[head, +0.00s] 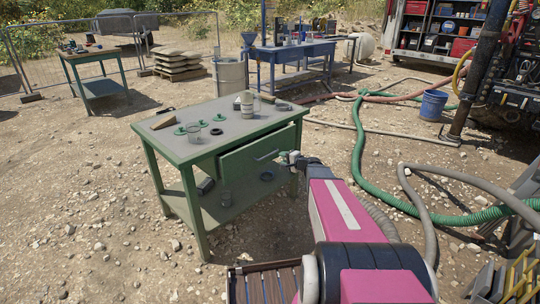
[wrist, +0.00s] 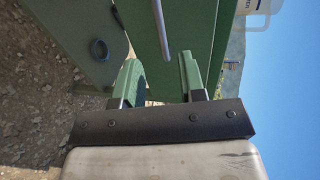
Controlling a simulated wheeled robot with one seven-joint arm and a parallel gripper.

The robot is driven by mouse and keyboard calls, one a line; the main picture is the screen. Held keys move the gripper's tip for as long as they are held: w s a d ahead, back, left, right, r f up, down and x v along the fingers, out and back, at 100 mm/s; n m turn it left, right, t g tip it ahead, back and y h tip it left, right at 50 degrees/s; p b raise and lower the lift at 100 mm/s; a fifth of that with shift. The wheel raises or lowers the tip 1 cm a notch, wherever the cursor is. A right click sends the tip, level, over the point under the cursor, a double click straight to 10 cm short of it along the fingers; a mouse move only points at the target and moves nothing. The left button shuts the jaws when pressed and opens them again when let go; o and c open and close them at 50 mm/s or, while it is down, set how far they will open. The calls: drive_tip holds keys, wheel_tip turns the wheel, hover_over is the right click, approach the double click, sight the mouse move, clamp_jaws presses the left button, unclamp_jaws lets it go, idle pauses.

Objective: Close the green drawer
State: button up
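The green drawer (head: 240,163) is in the front of a green workbench (head: 185,150) in the head view. Its front panel looks a little out from the bench, but how far I cannot tell. A grey bar handle (head: 266,156) is on the panel; it also shows in the wrist view (wrist: 161,28). My gripper (head: 287,156) is just right of the handle, near the drawer's right end. In the wrist view my gripper (wrist: 160,70) has its two fingers apart, with nothing between the tips. The handle lies beyond the tips, in line with the gap. I see no clear contact.
A green hose (head: 360,165) lies right; stony ground is open left.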

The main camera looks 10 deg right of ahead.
drive_tip(key=x, duration=1)
drive_tip(key=shift+w+a, duration=0.1)
drive_tip(key=shift+w, duration=0.1)
